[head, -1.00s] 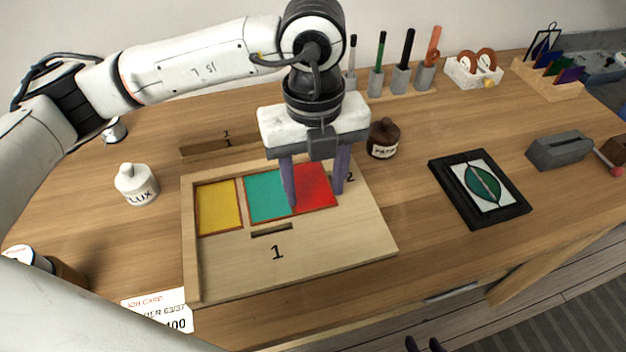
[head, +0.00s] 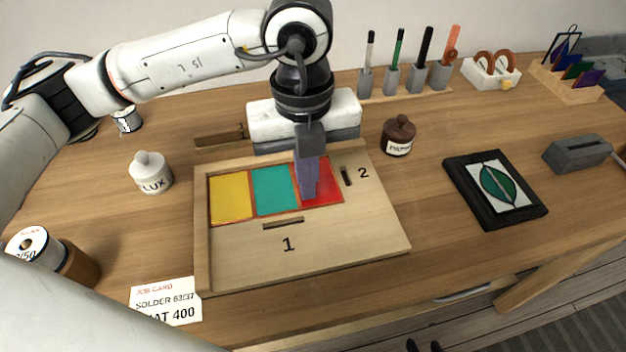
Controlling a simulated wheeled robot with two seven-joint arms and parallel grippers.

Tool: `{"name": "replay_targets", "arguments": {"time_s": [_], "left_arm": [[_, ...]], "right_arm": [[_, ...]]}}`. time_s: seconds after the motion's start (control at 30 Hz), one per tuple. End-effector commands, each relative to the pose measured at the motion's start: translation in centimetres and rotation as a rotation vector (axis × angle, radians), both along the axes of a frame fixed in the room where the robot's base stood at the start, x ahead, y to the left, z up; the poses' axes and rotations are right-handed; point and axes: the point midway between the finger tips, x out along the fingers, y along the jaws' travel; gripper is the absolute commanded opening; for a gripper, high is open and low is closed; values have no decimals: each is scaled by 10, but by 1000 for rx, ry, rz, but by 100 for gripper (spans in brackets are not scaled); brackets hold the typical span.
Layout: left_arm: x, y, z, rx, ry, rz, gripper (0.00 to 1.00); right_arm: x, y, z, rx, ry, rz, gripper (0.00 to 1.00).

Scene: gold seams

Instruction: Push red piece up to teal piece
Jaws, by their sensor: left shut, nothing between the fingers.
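The red piece (head: 328,189) lies flat in the wooden board's recess, at the right end of a row. The teal piece (head: 273,190) is directly to its left, and the two look edge to edge, with a thin dark seam between them. The yellow piece (head: 229,198) is left of the teal one. My left gripper (head: 309,196) is shut and empty, its fingers pointing down over the left part of the red piece and hiding some of it. Whether the fingertips touch the piece cannot be told. My right gripper is not in view.
The wooden board (head: 350,240) has a slot marked 1 (head: 283,222) and a slot marked 2 (head: 346,176). A flux bottle (head: 150,173) stands left, a brown bottle (head: 398,137) right. A black frame (head: 460,200) lies further right. The table between board and frame is clear.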

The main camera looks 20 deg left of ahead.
Motion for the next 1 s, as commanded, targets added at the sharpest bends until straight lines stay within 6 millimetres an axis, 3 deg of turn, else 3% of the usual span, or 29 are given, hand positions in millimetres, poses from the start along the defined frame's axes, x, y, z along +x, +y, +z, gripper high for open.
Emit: {"name": "replay_targets", "arguments": {"time_s": [0.03,0.93,1.0], "left_arm": [[-5,7,-7,23,22,0,0],[-7,15,-6,23,21,-15,0],[-7,15,-6,23,21,-15,12]], "right_arm": [[0,0,-1,1,0,1,31],[1,2,-1,3,-5,2,31],[2,2,-1,3,-5,2,31]]}}
